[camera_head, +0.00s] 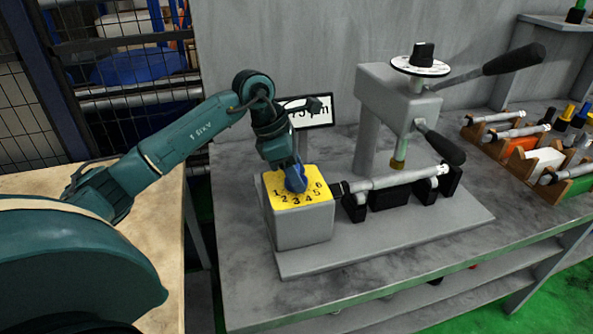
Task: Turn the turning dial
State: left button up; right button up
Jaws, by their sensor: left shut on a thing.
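The turning dial is a blue knob (296,180) on a yellow plate (302,201) marked with numbers, on top of a grey box (303,228) at the left of the machine. My left gripper (294,168) comes down from above and is shut on the blue knob. The gripper hides the knob's upper part and some of the plate's far side. My right gripper is not in view.
The grinder's post (368,135) and a black-handled lever (512,60) rise right of the dial. A horizontal shaft (400,178) lies in black supports beside the box. A small display (306,112) stands behind. Wooden racks (510,145) hold parts at right.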

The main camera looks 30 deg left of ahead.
pick_arm(q)
jog(key=shift+c, duration=0.7)
jog(key=shift+n, duration=0.4)
jog(key=n+t+y+b, duration=0.1)
jog(key=n, duration=0.3)
jog(key=shift+y, duration=0.3)
jog(key=shift+n+t, duration=0.3)
jog(key=shift+n, duration=0.3)
jog(key=o, duration=0.9)
